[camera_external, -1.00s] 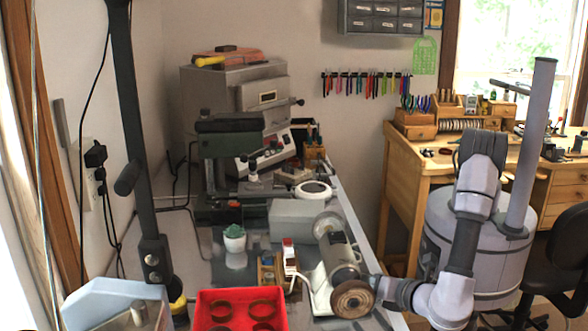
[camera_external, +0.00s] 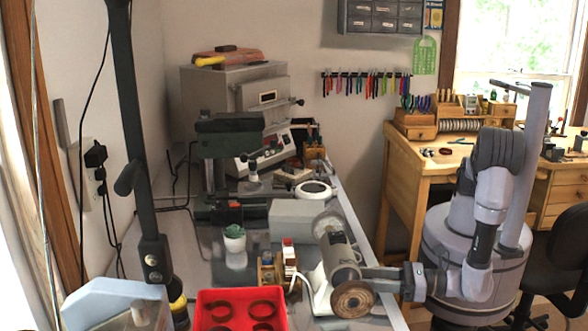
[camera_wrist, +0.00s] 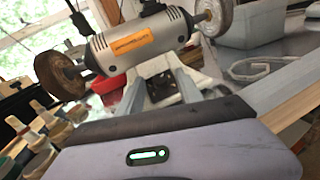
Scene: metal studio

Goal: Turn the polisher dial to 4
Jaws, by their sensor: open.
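The polisher (camera_external: 343,262) is a grey motor with a wheel at each end on a white base, at the front right of the bench. It also shows in the wrist view (camera_wrist: 145,42), with an orange label on its body. Below the body, its dark dial panel (camera_wrist: 160,88) shows between my fingers; the dial's number is too small and blurred to read. My gripper (camera_external: 376,278) is at the polisher's right side, low, behind the near brown wheel. It is open, one finger on each side of the dial in the wrist view (camera_wrist: 158,94); contact cannot be told.
A red tray (camera_external: 240,293) with round brown pieces stands left of the polisher. A wooden desk (camera_external: 440,165) is at the right. The floor between bench and desk is partly clear.

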